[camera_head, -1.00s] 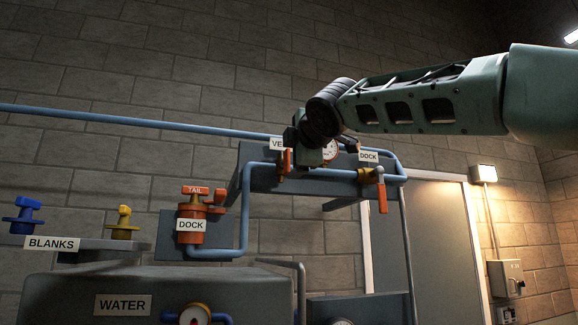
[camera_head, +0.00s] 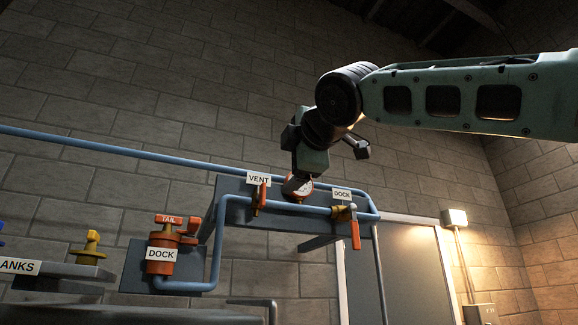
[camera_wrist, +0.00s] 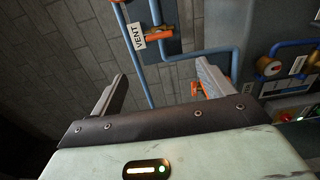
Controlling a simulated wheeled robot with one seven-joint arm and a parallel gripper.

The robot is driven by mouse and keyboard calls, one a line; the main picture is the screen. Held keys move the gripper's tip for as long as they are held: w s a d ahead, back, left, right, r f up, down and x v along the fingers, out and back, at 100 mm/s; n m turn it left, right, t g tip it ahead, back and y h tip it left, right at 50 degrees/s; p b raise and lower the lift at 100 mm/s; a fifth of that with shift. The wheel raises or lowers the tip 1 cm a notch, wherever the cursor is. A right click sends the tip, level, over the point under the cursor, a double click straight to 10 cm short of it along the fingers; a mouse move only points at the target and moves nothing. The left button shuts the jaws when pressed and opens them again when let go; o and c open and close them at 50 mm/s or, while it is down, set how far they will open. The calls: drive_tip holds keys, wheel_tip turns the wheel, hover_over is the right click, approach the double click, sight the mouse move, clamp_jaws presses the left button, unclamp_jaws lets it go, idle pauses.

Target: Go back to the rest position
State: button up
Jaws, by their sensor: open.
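My gripper (camera_wrist: 162,72) is open in the wrist view, its two grey fingers spread wide with nothing between them. In the head view my gripper (camera_head: 312,162) hangs from my bent arm above the pipe panel, in front of the wall; its fingertips cannot be made out there. The VENT valve (camera_head: 259,197) with its orange handle is below and left of it. In the wrist view the VENT label (camera_wrist: 135,36) lies beyond the fingertips. A round gauge (camera_head: 298,188) is just under my gripper and partly hidden by it.
The DOCK valve (camera_head: 354,230) with an orange lever is on the panel's right. An orange TAIL fitting (camera_head: 163,255) labelled DOCK stands lower left. A yellow blank (camera_head: 92,244) sits on a shelf. Open space lies before the brick wall above the pipes.

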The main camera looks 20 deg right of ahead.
drive_tip(key=w+a+f+m+g+y, duration=0.1)
drive_tip(key=a+f+g, duration=0.25)
drive_tip(key=f, duration=0.75)
drive_tip(key=w+a+f+g+y, duration=0.15)
drive_tip(key=a+f, duration=0.35)
drive_tip(key=f, duration=0.5)
drive_tip(key=s+a+f+m+g, duration=0.1)
drive_tip(key=s+f+g, duration=0.15)
drive_tip(key=f, duration=0.65)
drive_tip(key=s+a+f+m+g, duration=0.2)
drive_tip(key=f+g, duration=0.1)
drive_tip(key=f, duration=0.6)
drive_tip(key=s+d+f+m+g+h, duration=0.1)
drive_tip(key=s+d+f+m+g, duration=0.1)
drive_tip(key=s+f, duration=0.8)
drive_tip(key=s+d+f+m+g+h, duration=0.1)
drive_tip(key=s+d+f+m+g, duration=0.2)
drive_tip(key=s+f, duration=0.8)
wheel_tip(320, 180, down, 4)
drive_tip(key=shift+d+r+m+g, duration=0.1)
drive_tip(key=shift+d+m+g, duration=0.15)
drive_tip(key=shift+m+g, duration=0.75)
